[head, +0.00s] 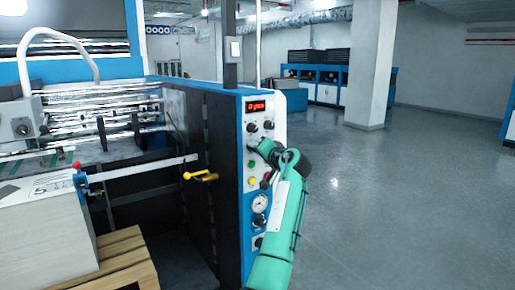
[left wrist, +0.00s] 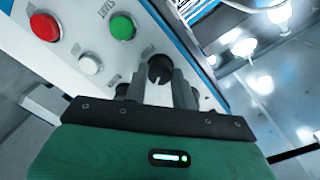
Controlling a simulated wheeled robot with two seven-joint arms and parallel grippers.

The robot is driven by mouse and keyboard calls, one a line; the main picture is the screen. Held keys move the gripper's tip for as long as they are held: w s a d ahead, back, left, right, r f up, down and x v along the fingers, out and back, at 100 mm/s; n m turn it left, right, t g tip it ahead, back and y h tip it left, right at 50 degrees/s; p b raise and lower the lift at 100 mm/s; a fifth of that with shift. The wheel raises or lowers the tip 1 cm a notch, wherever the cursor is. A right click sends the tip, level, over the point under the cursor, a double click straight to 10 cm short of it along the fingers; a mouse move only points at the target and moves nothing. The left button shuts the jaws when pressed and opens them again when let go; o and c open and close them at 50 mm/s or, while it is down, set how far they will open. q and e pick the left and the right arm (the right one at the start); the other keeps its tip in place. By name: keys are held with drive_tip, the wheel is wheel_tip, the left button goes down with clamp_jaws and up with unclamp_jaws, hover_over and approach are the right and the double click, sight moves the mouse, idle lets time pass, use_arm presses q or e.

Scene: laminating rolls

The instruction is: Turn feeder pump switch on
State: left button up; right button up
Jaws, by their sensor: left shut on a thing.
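The control panel (head: 246,215) of the blue-edged machine faces me in the head view. My left gripper (head: 256,148) reaches its upper part, just below the red display, and hides what it touches there. In the left wrist view the fingers of my left gripper (left wrist: 160,90) are shut on a black rotary switch (left wrist: 160,67) with a white pointer mark. Its label is not readable, so I cannot tell by name whether it is the feeder pump switch. My right gripper is out of view.
Nearby on the panel are a green button (left wrist: 122,27), a red button (left wrist: 44,27), a white button (left wrist: 90,64) and a pressure gauge (head: 260,203). A yellow-handled lever (head: 202,177) sticks out left of the panel. The floor (head: 400,200) on the right is clear.

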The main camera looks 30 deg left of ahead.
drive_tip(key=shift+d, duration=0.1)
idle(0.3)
use_arm(q)
drive_tip(key=o, duration=1)
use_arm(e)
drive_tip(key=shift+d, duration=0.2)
use_arm(q)
drive_tip(key=f+b+v, duration=0.1)
drive_tip(key=b+v, duration=0.3)
drive_tip(key=v, duration=0.9)
drive_tip(key=shift+s+d+r, duration=0.15)
drive_tip(key=shift+d+r, duration=0.2)
drive_tip(key=shift+r, duration=0.1)
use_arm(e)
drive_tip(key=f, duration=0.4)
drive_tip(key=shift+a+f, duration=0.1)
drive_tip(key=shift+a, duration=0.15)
